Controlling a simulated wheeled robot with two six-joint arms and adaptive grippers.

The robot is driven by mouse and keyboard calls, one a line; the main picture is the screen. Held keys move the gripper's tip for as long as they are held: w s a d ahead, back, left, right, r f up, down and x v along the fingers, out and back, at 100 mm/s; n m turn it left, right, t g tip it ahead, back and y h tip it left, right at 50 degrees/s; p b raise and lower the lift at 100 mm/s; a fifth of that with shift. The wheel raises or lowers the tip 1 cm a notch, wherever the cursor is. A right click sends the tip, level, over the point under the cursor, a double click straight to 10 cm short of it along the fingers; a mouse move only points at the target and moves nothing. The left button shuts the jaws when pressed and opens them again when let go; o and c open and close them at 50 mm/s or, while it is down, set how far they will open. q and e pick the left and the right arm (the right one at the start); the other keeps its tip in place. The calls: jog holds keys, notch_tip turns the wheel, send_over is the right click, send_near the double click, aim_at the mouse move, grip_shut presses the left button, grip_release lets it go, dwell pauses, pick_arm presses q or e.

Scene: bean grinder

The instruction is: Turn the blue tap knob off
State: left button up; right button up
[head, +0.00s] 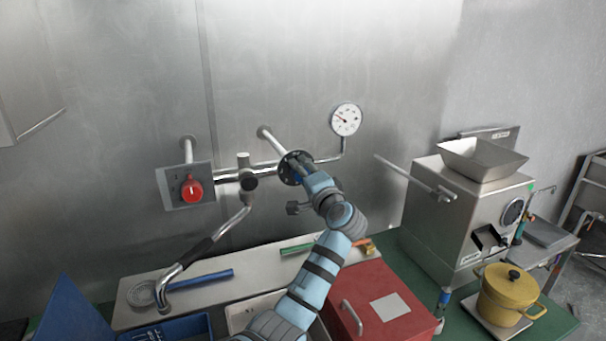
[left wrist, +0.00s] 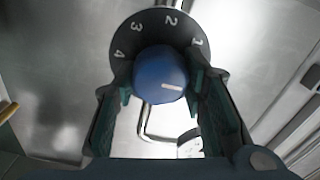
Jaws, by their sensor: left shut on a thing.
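The blue tap knob (left wrist: 158,72) sits in front of a dark round dial (left wrist: 127,33) with white numbers 1 to 4 in the left wrist view. The knob's white line points right, below the number 1. My left gripper (left wrist: 160,92) is shut on the knob, one finger on each side. In the head view the dark dial (head: 286,168) is on the wall pipe, and my left gripper (head: 304,173) reaches it and mostly hides the knob. My right gripper is not in view.
A red knob (head: 192,190) on a grey plate and a curved spout (head: 203,248) are to the left. A pressure gauge (head: 345,119) is above right. A red box (head: 385,303), steel grinder (head: 440,215) and yellow pot (head: 508,297) stand to the right.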

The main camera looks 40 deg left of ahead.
pick_arm(q)
jog(key=shift+f, duration=0.15)
jog(key=o, duration=1.2)
jog(key=v, duration=1.2)
jog(key=shift+a, duration=0.1)
